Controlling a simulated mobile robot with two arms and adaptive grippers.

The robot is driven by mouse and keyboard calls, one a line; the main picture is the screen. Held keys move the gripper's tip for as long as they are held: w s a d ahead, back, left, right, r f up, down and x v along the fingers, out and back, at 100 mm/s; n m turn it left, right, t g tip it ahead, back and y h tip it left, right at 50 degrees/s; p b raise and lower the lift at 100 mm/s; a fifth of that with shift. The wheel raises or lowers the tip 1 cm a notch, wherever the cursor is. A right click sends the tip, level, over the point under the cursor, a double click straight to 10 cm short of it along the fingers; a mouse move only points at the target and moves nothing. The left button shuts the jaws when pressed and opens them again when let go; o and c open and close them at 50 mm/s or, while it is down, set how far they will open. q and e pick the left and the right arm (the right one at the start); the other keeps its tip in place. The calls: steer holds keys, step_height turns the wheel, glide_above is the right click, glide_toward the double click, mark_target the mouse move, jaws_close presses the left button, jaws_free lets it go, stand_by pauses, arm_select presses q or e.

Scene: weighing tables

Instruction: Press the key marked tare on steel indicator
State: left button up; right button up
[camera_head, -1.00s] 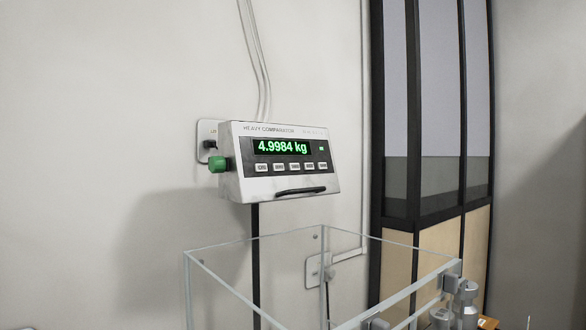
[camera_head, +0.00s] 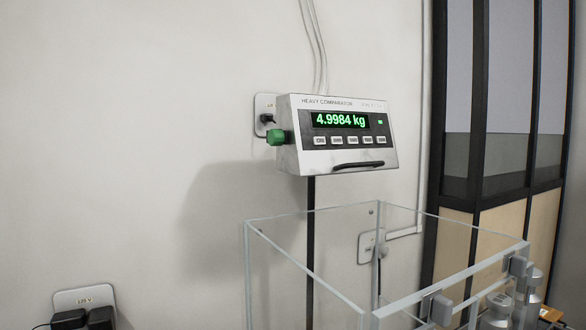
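The steel indicator (camera_head: 335,135) is mounted on a post in front of the wall, its face tilted slightly. Its green display (camera_head: 340,120) reads 4.9984 kg. A row of several small light keys (camera_head: 351,140) runs under the display. Their labels are too small to read surely, so I cannot tell which one is marked tare. Neither of my grippers shows in the head view.
A clear glass box (camera_head: 310,265) with an open top stands below and in front of the indicator. Metal weights (camera_head: 497,308) stand at the lower right. Wall sockets (camera_head: 85,298) with black plugs are at lower left. A dark-framed cabinet (camera_head: 490,150) is at right.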

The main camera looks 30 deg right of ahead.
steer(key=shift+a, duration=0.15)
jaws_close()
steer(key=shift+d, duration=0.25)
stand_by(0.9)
